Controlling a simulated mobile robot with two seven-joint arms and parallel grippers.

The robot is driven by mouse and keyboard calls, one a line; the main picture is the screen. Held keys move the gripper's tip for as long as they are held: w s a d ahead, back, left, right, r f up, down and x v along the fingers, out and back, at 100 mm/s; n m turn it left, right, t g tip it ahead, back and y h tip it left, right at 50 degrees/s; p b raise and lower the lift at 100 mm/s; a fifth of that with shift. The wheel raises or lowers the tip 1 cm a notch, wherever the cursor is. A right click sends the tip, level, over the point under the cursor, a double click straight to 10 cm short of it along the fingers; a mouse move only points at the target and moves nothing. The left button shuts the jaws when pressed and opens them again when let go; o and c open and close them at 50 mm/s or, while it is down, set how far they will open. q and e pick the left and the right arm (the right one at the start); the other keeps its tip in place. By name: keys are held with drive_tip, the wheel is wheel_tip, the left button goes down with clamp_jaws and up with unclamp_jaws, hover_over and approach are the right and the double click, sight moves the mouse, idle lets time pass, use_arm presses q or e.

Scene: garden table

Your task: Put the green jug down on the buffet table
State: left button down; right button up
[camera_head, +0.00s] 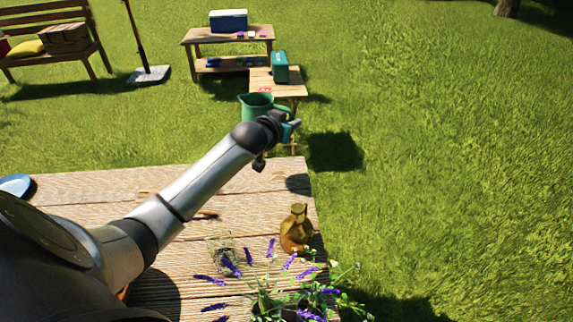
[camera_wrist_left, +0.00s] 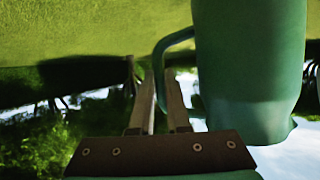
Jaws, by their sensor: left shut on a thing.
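The green jug (camera_head: 257,104) is held up beyond the far edge of the near plank table (camera_head: 110,184). My left gripper (camera_head: 291,128) is shut on its handle. In the left wrist view, the jug's body (camera_wrist_left: 250,60) fills the upper right, and its handle (camera_wrist_left: 160,62) passes between the fingers of the left gripper (camera_wrist_left: 163,85). That view appears turned over, with sky at the bottom. The jug partly covers a small wooden table behind it in the head view. The frames do not make clear which table is the buffet table. My right gripper is not in view.
The near table carries an amber bottle (camera_head: 297,229), lavender flowers (camera_head: 285,285) and a blue plate (camera_head: 15,185). A small table (camera_head: 292,89) holds a green box (camera_head: 280,67). A larger table (camera_head: 195,36) behind holds a blue cooler (camera_head: 229,21). Open grass lies right.

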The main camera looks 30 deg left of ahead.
use_arm(q)
drive_tip(key=shift+f+b, duration=1.7)
drive_tip(key=shift+f, duration=4.75)
drive_tip(key=shift+f, duration=0.15)
drive_tip(key=c, duration=0.9)
unclamp_jaws()
